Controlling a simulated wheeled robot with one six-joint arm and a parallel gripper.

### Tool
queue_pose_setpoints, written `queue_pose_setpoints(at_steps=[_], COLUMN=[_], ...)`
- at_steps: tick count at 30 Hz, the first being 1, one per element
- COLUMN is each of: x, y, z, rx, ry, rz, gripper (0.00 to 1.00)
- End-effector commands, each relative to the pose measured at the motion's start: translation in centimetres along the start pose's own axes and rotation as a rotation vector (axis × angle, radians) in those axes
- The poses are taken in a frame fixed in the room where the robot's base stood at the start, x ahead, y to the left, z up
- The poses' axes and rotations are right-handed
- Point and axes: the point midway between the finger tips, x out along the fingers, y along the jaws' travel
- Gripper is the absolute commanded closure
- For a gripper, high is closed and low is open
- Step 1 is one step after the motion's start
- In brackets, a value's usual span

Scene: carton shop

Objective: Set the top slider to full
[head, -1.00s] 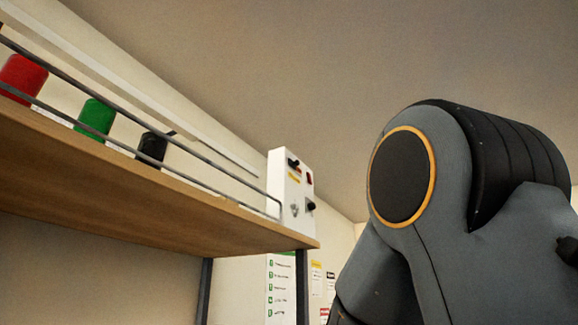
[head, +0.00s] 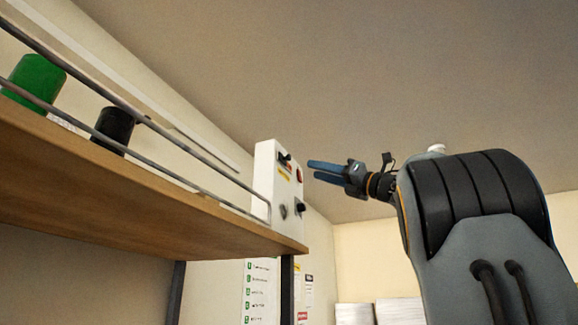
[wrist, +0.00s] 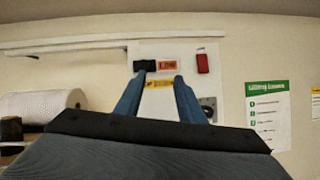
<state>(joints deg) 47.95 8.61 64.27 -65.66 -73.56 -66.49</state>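A white control box (head: 263,180) stands at the right end of the wooden shelf. It also shows in the wrist view (wrist: 185,52). A black slider knob (head: 285,157) sits near the top of its face; in the wrist view the knob (wrist: 145,66) is at the left of an orange-red label (wrist: 167,65). My gripper (head: 309,170) is to the right of the box in the head view, pointing at it. In the wrist view its fingers (wrist: 160,77) are apart and empty, with the left fingertip just below the knob. I cannot tell whether they touch.
A red switch (wrist: 203,63) and a dark rotary knob (wrist: 208,104) are on the same face, right of my fingers. A yellow label (wrist: 158,84) lies below the slider. A metal rail (head: 150,114) and green (head: 36,80) and black (head: 114,128) containers are on the shelf.

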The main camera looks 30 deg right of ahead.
Motion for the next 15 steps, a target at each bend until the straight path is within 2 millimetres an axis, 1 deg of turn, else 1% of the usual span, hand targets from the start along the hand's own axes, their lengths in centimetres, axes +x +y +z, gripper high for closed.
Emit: queue_pose_setpoints(at_steps=[1,3,5,7,11,15], x=[-0.4,-0.6,-0.4,0.1,2.0,4.4], y=[1.2,2.5,3.1,3.6,4.0,4.3], z=[0.8,1.0,1.1,1.0,0.7,0.5], rx=[-0.072,-0.136,-0.165,-0.178,-0.174,-0.172], ry=[0.035,0.072,0.089,0.099,0.099,0.098], rz=[0.025,0.055,0.072,0.083,0.09,0.093], gripper=[0.65,0.65,0.65,0.65,0.65,0.65])
